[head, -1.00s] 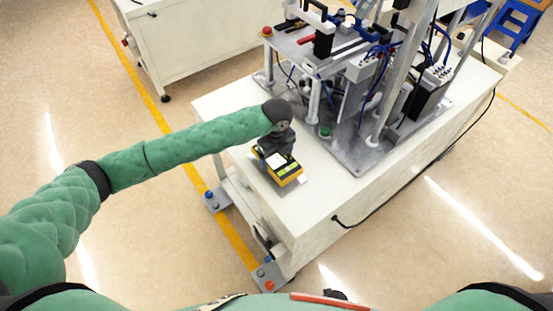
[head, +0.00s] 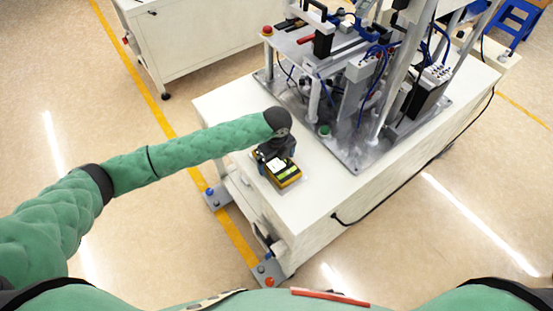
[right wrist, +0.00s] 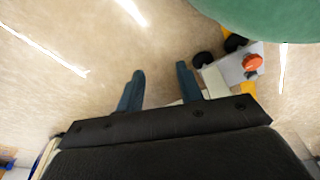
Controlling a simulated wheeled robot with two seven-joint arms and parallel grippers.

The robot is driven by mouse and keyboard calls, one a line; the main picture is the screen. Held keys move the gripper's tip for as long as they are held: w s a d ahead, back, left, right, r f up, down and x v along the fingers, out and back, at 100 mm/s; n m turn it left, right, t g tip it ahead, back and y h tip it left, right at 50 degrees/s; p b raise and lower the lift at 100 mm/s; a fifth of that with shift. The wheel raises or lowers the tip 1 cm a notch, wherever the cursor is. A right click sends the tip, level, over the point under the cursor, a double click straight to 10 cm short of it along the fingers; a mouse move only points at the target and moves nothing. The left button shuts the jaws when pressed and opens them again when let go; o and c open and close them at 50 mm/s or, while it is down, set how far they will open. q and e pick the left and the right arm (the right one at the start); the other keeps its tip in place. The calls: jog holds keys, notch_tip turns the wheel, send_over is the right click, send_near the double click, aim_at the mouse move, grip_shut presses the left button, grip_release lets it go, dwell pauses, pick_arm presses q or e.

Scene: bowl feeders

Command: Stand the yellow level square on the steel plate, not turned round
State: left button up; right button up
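The yellow level (head: 289,181) is a small yellow and black block with pale and green patches on top. In the head view it is on or just above the near left part of the white bench top. My left gripper (head: 277,163) points down over it, its fingers at either side, and appears shut on it. My right gripper (right wrist: 160,85) is open and empty, seen in the right wrist view over the floor.
A machine on a grey metal base (head: 350,145) with posts, hoses and cables stands behind and right of the level. The white bench top (head: 330,200) is clear in front and to the left. Another white bench (head: 190,40) stands at the back left.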

aim_at(277, 161)
pick_arm(q)
jog(key=shift+r, duration=0.1)
jog(key=shift+r, duration=0.15)
jog(key=shift+r+b, duration=0.6)
jog(key=shift+r, duration=0.25)
notch_tip(277, 161, up, 10)
jog(key=b, duration=0.3)
pick_arm(e)
jog(key=w+a+r, duration=0.3)
jog(key=w+r, duration=0.1)
jog(key=r, duration=0.4)
jog(key=shift+a+r+g, duration=0.25)
jog(key=shift+a+g, duration=0.05)
jog(key=shift+a, duration=0.1)
